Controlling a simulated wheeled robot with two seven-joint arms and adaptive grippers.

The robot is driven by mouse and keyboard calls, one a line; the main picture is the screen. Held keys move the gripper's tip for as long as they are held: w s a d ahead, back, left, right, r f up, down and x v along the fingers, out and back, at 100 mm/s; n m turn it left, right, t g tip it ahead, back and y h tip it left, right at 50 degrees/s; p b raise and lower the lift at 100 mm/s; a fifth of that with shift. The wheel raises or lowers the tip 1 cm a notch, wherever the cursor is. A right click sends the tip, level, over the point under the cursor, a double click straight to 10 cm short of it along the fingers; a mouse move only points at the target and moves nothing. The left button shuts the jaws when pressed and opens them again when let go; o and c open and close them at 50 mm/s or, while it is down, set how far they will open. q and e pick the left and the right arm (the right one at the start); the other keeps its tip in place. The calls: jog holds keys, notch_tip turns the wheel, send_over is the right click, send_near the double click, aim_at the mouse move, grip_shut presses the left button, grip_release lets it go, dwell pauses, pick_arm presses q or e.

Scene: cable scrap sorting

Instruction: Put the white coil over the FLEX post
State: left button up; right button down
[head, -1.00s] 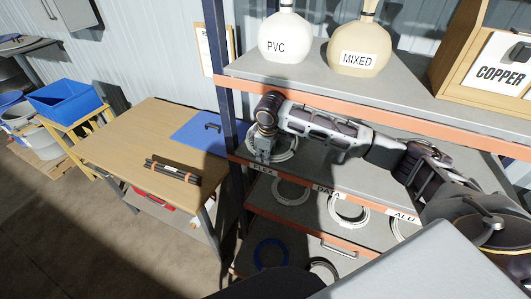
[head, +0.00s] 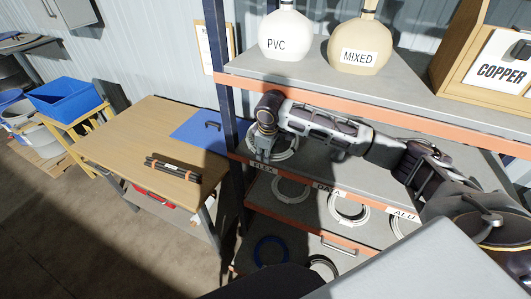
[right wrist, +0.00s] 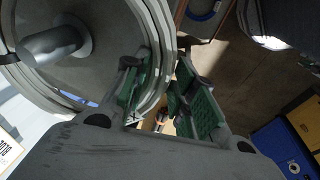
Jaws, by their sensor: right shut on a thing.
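The white coil (head: 287,152) is at the left end of the middle shelf, just above the FLEX label (head: 264,168). My right gripper (head: 262,155) points down at its left part. A grey post (right wrist: 52,43) shows inside the ring in that view. The ring surrounds it in the picture; how far down the post it sits I cannot tell. In the head view the arm and gripper hide the post. My left gripper is out of view.
An orange-edged upper shelf (head: 300,97) with PVC (head: 285,35) and MIXED (head: 358,45) vessels is close above my right arm. A blue upright (head: 218,60) stands left of the coil. Other coils (head: 349,208) lie lower. A wooden table (head: 130,135) stands left.

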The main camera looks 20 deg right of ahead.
jog(key=shift+f, duration=0.35)
dwell(0.5)
jog(key=shift+s+a+f, duration=0.1)
jog(key=shift+s+f, duration=0.15)
jog(key=shift+f, duration=0.15)
jog(key=c, duration=1.5)
grip_release()
jog(key=o, duration=0.4)
jog(key=shift+w, duration=0.2)
jog(key=shift+r, duration=0.2)
jog(key=shift+w+v, duration=0.25)
jog(key=shift+v, duration=0.85)
jog(key=shift+w+v, duration=0.2)
jog(key=shift+v, duration=0.95)
jog(key=shift+w+v, duration=0.25)
jog(key=shift+v, duration=0.85)
jog(key=shift+d+r, duration=0.2)
jog(key=shift+a, duration=0.1)
